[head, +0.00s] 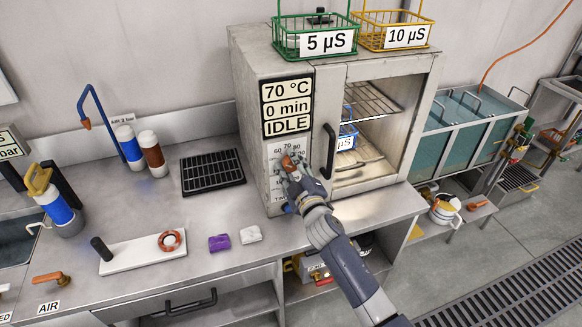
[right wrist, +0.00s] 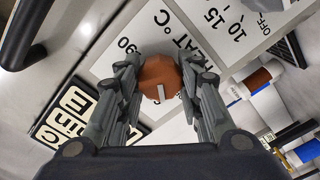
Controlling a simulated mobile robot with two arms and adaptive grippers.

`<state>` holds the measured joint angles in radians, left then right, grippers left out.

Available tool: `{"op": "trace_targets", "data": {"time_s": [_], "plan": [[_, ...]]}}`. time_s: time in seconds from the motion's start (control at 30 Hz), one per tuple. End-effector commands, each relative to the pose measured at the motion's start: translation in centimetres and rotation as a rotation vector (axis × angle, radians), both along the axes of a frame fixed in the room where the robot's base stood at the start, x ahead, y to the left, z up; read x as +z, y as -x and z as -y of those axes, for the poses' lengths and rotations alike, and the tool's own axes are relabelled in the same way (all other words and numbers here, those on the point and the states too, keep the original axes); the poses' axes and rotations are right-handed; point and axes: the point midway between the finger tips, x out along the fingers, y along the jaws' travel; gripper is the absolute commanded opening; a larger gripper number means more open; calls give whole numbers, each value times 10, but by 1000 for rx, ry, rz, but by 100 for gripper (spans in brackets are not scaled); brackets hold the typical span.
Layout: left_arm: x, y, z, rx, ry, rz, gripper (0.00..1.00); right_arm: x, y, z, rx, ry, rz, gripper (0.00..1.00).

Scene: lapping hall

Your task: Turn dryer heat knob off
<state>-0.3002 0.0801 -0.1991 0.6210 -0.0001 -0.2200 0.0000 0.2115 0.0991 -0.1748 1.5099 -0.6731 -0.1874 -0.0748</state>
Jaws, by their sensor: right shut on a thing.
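The dryer (head: 245,110) is a grey metal cabinet on the bench. Its display (head: 287,105) reads 70 °C, 0 min, IDLE. The red-brown heat knob (head: 288,162) sits on the white dial panel below the display, partly covered by my right gripper (head: 291,168). In the right wrist view the fingers of my right gripper (right wrist: 160,82) are shut on the heat knob (right wrist: 158,70), one on each side. A pale pointer mark shows on the knob's face, beside the "HEAT °C" lettering and a "90". My left gripper is out of view.
A black vertical handle (head: 328,151) stands close right of my gripper; it also shows in the wrist view (right wrist: 28,35). A green basket (head: 290,40) and a yellow basket (head: 378,38) stand on top of the dryer. A purple block (head: 219,243) lies on the bench.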

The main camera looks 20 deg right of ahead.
Motion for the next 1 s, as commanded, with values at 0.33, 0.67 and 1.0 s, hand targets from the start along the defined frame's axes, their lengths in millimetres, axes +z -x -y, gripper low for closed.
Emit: {"op": "trace_targets", "data": {"time_s": [0.33,0.67,1.0], "plan": [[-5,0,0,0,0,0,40,-1,0,-1,1,278,9,10],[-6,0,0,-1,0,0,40,-1,0,-1,1,421,14,10],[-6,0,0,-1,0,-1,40,-1,0,-1,1,456,15,10]]}}
